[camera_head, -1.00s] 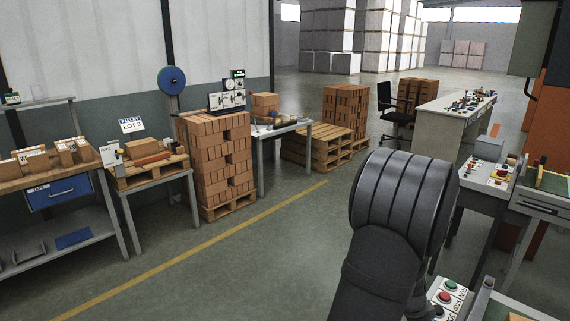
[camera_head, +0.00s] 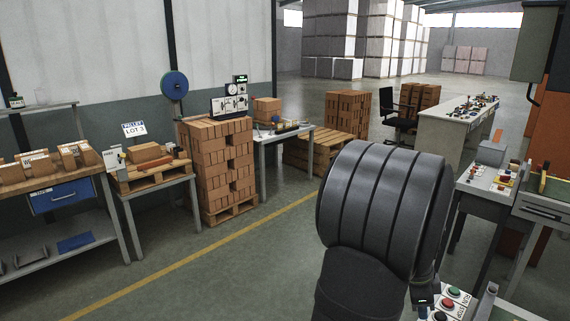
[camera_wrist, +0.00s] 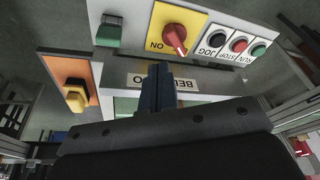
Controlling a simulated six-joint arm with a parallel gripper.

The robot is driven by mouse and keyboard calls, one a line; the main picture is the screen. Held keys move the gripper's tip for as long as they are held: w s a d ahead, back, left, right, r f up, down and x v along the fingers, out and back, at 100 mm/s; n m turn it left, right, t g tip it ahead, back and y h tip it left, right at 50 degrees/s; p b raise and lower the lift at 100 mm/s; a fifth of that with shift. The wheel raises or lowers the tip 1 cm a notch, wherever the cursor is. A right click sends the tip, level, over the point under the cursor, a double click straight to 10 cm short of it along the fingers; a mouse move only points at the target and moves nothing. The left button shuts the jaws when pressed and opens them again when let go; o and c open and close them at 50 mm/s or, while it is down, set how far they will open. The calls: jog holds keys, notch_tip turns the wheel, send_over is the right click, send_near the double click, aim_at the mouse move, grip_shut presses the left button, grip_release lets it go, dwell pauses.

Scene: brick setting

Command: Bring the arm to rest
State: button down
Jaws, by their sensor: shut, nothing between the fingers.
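My gripper (camera_wrist: 157,88) shows in the wrist view as two dark blue fingers pressed together, with nothing between them. They point toward a control panel and cover part of a white label. A red rotary knob (camera_wrist: 175,39) on a yellow plate lies beyond the fingertips. I cannot tell whether the fingertips touch the panel. In the head view my thick dark arm rises at the lower right middle and hides much of what is behind it. The gripper's fingers cannot be made out there.
Push buttons (camera_wrist: 238,44) sit right of the knob; an orange plate (camera_wrist: 73,70) with a switch is at left. In the head view, a brick stack (camera_head: 214,165) on a pallet, a workbench (camera_head: 60,225) and a grey desk (camera_head: 450,128) stand around open floor (camera_head: 220,270).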

jog(key=w+d+r+m+y, duration=0.1)
jog(key=d+r+m+y, duration=0.2)
jog(key=d+r+m, duration=0.2)
jog(key=shift+d+r+m+t, duration=0.3)
jog(key=shift+d+m, duration=0.2)
jog(key=shift+d, duration=0.8)
jog(key=c, duration=2.1)
grip_release()
jog(key=shift+w, duration=0.1)
jog(key=o, duration=2.1)
jog(key=d, duration=0.1)
jog(key=s+d, duration=0.1)
jog(key=d+r, duration=0.1)
jog(key=d, duration=0.1)
jog(key=shift+s, duration=0.15)
jog(key=s+d+r, duration=0.3)
jog(key=s+d, duration=0.4)
jog(key=d, duration=0.2)
jog(key=s+d+r, duration=0.3)
jog(key=s+d, duration=0.4)
jog(key=d, duration=0.3)
notch_tip(320, 180, down, 10)
jog(key=shift+a+r, duration=0.15)
jog(key=shift+r, duration=0.1)
